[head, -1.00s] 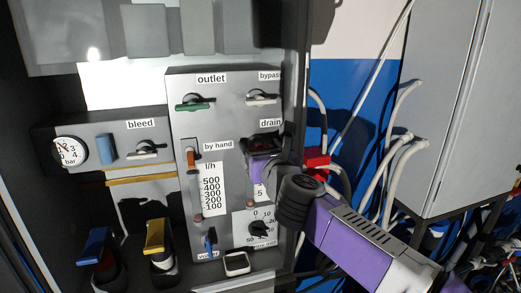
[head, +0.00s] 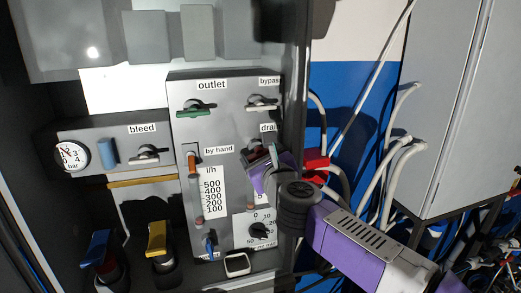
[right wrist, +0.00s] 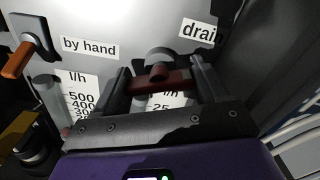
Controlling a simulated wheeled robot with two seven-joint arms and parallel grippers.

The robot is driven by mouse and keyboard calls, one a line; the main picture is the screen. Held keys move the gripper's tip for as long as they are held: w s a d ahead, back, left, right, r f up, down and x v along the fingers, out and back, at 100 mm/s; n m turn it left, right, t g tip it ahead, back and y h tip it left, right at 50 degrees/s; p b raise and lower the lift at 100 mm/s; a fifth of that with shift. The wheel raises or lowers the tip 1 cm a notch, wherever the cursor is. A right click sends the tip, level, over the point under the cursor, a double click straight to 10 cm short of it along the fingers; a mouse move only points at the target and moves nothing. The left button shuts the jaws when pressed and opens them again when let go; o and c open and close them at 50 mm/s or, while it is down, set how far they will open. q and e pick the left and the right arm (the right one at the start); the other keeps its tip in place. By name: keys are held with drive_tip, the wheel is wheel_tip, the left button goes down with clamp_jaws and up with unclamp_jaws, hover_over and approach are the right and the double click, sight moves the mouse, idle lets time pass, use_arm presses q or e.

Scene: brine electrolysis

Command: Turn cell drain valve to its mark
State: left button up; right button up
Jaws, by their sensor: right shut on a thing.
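The cell drain valve has a dark red handle (right wrist: 162,82) on a round grey hub, below and left of the "drain" label (right wrist: 199,32) in the right wrist view. My right gripper (right wrist: 160,88) is shut on this handle, with one finger at each end of it. In the head view the right gripper (head: 262,164) is tilted in front of the panel below the "drain" label, and it hides most of the valve. I cannot make out the valve's mark. My left gripper is not in view.
The grey panel (head: 225,92) also carries a green outlet handle (head: 195,112), a pale bypass handle (head: 262,103) and an orange by-hand lever (head: 192,164). Flow scales sit close below the drain valve. A dark cabinet post stands just right of the panel.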

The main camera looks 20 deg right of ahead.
drive_tip(key=n+p, duration=0.1)
drive_tip(key=n, duration=0.2)
drive_tip(key=shift+n, duration=0.4)
drive_tip(key=n+p, duration=0.2)
drive_tip(key=n, duration=0.1)
drive_tip(key=shift+r+n, duration=0.1)
drive_tip(key=shift+n, duration=0.2)
drive_tip(key=n+p, duration=0.2)
drive_tip(key=n, duration=0.3)
drive_tip(key=shift+n+p, duration=0.35)
drive_tip(key=shift+n, duration=0.05)
drive_tip(key=o, duration=1.1)
drive_tip(key=shift+c, duration=0.2)
drive_tip(key=shift+f, duration=0.25)
